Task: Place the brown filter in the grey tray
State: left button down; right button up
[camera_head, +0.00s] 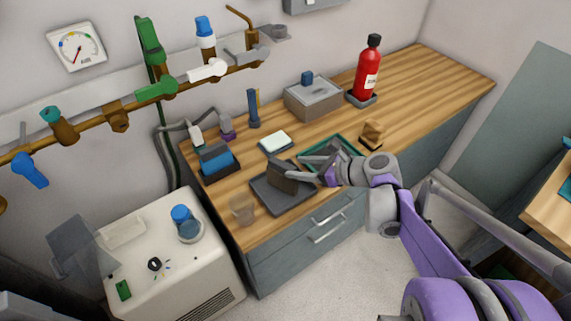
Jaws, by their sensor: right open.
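A dark brown block, which looks like the brown filter (281,182), stands on the grey tray (290,206) on the wooden counter. My right gripper (279,167) reaches in from the right over the tray. Its fingers are open and close around the upper part of the brown filter. Whether they touch it is hard to tell. My left gripper is not in view.
A green tray (348,145) lies right behind my right gripper, beside a small golden-brown block (372,134). A clear cup (241,209), a blue roll holder (217,163) and a white pad (275,141) stand nearby. The counter's back right has free room.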

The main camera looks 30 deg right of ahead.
jog(key=shift+v, duration=1.25)
